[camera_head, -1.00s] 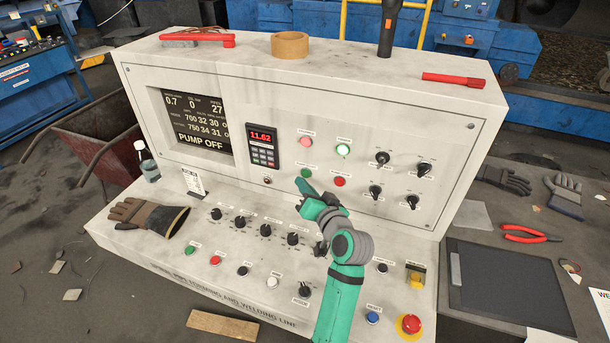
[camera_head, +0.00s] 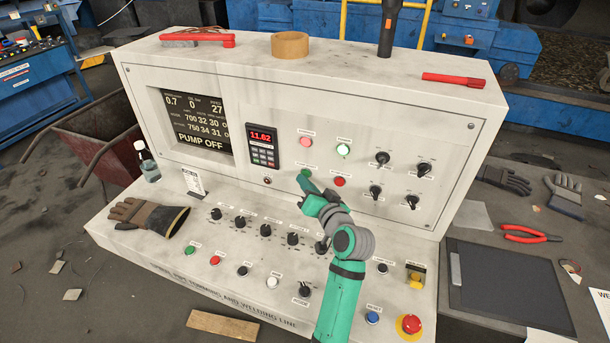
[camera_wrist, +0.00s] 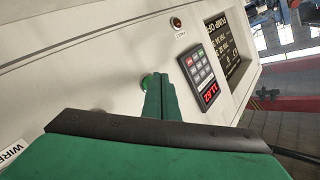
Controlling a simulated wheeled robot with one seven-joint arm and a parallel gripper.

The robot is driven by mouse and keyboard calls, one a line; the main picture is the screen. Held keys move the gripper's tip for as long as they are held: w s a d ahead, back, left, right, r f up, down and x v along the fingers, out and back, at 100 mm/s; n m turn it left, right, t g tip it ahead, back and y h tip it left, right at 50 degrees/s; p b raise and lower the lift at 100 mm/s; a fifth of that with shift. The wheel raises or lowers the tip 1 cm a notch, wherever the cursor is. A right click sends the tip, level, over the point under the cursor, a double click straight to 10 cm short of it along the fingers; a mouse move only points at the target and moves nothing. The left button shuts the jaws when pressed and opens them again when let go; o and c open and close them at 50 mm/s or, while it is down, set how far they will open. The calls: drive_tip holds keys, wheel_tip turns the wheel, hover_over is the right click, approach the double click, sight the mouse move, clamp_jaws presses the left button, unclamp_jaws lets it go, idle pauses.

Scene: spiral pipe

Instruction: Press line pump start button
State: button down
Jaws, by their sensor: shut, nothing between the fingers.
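The control console (camera_head: 270,90) has an upright panel whose screen (camera_head: 198,122) reads PUMP OFF. A green button (camera_wrist: 146,84) on this panel is partly hidden behind my fingertips in the wrist view. A red button (camera_head: 339,181) is just to its right in the head view. Their labels are too small to read. My gripper (camera_head: 303,178) is shut and empty, its green fingers pointing at the panel. In the wrist view the fingertips (camera_wrist: 158,82) overlap the green button; whether they touch it I cannot tell.
A keypad with a red display (camera_head: 262,146) is left of my gripper. Black knobs (camera_head: 382,158) are to the right. The sloped desk below holds more buttons, a glove (camera_head: 150,214) and a red emergency stop (camera_head: 411,324).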

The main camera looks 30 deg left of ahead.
drive_tip(key=shift+w, duration=0.2)
idle(0.6)
drive_tip(key=shift+s+d, duration=0.15)
drive_tip(key=shift+s, duration=0.6)
drive_tip(key=shift+s+d, duration=0.2)
drive_tip(key=shift+s, duration=0.6)
drive_tip(key=shift+s+d, duration=0.2)
drive_tip(key=shift+s, duration=0.65)
drive_tip(key=shift+s+d, duration=0.2)
drive_tip(key=shift+s, duration=0.6)
